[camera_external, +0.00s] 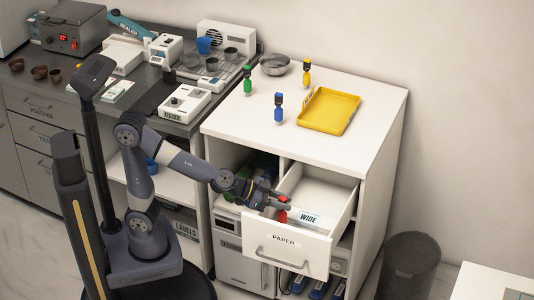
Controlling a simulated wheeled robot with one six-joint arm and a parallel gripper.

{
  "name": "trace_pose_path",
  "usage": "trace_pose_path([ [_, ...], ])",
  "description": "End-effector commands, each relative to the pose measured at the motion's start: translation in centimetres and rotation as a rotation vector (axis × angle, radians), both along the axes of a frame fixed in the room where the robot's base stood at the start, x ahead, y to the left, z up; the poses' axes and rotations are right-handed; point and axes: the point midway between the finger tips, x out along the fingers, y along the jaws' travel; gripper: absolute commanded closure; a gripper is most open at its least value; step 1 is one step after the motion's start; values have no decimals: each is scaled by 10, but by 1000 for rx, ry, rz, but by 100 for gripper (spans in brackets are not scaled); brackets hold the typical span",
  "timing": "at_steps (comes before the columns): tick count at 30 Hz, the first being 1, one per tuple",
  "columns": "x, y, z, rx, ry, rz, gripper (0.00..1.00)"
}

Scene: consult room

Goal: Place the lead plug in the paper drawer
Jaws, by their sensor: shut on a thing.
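A red lead plug (283,216) is held upright in my gripper (284,204), with red showing above and below the fingers. My gripper is shut on it, at the left front part of the open paper drawer (283,251). The plug's lower end is close to the top edge of the drawer's front panel. I cannot tell whether it touches the drawer. The drawer front carries a "PAPER" label and a bar handle. A card marked "WIDE" (309,219) is inside, near the front. The rest of the drawer floor looks bare.
On the white cabinet top (230,125) stand a green plug (247,81), a blue plug (279,108) and a yellow plug (307,74), beside a yellow tray (330,111) and a metal bowl (275,65). A dark bin (408,265) stands at right.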

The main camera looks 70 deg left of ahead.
Motion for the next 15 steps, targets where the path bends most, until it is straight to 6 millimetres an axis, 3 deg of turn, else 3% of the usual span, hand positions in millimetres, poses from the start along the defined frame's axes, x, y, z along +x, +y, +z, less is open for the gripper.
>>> trace_pose_path([
  [15, 0, 0, -38, -1, -1, 0, 100],
])
